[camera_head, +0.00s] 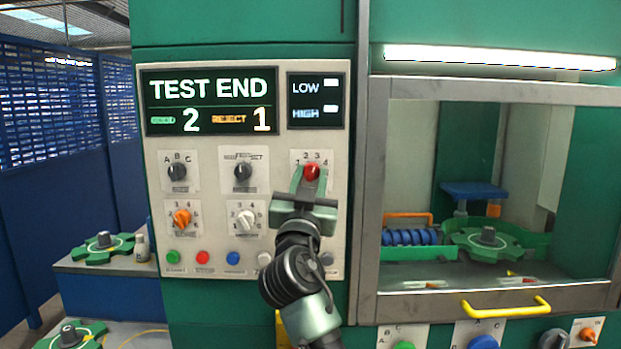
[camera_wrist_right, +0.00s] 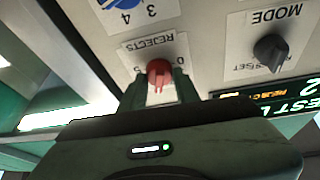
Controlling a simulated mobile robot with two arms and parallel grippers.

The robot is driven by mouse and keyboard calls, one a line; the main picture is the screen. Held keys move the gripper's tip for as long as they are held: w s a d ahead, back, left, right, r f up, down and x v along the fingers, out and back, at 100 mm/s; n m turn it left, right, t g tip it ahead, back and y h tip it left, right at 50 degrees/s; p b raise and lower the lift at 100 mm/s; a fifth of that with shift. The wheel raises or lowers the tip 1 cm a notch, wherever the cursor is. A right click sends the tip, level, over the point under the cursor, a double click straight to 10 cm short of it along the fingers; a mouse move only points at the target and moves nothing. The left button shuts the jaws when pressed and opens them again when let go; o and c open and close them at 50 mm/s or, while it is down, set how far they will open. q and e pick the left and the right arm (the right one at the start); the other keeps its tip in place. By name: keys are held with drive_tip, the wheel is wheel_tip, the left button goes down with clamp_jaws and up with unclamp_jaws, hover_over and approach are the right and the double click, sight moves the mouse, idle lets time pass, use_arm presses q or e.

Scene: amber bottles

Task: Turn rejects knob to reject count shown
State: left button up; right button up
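The red rejects knob (camera_head: 312,171) sits on the light panel, with numbers around it. It also shows in the right wrist view (camera_wrist_right: 160,71), beside a "REJECTS" label. Its pointer direction is not clear. My right gripper (camera_head: 309,182) is at the knob, its fingers on either side; in the wrist view its fingertips (camera_wrist_right: 161,88) stand about a knob's width apart. Whether they touch it I cannot tell. The display (camera_head: 209,101) reads "TEST END", a green count of 2 and "REJECT" 1. My left gripper is not in view.
Close by are a black knob (camera_head: 243,171), another black knob (camera_head: 177,171), an orange knob (camera_head: 182,217), a white knob (camera_head: 245,219) and a row of push buttons (camera_head: 203,257). A windowed cabinet with a yellow handle (camera_head: 507,307) stands at right.

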clamp_jaws()
drive_tip(key=shift+f+n+y, duration=0.1)
drive_tip(key=shift+n+y, duration=0.3)
drive_tip(key=shift+n, duration=0.4)
drive_tip(key=n+y+p, duration=0.2)
drive_tip(key=n, duration=0.2)
drive_tip(key=shift+d, duration=0.2)
drive_tip(key=n+y+p, duration=0.2)
drive_tip(key=n+p, duration=0.2)
drive_tip(key=n+g+y+p, duration=0.1)
drive_tip(key=n+y+p, duration=0.1)
drive_tip(key=n+p, duration=0.3)
drive_tip(key=n+g+y+p, duration=0.1)
drive_tip(key=n+y+p, duration=0.1)
drive_tip(key=n+p, duration=0.2)
drive_tip(key=shift+d+r+n+p, duration=0.3)
drive_tip(key=shift+r+n+p, duration=0.1)
drive_tip(key=shift+n, duration=0.1)
use_arm(q)
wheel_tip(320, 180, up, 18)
drive_tip(key=p, duration=0.2)
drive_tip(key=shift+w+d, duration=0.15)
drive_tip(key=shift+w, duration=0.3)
use_arm(e)
drive_tip(key=shift+f+n+g+y, duration=0.15)
drive_tip(key=shift+n+g+y, duration=0.55)
drive_tip(key=shift+n, duration=0.6)
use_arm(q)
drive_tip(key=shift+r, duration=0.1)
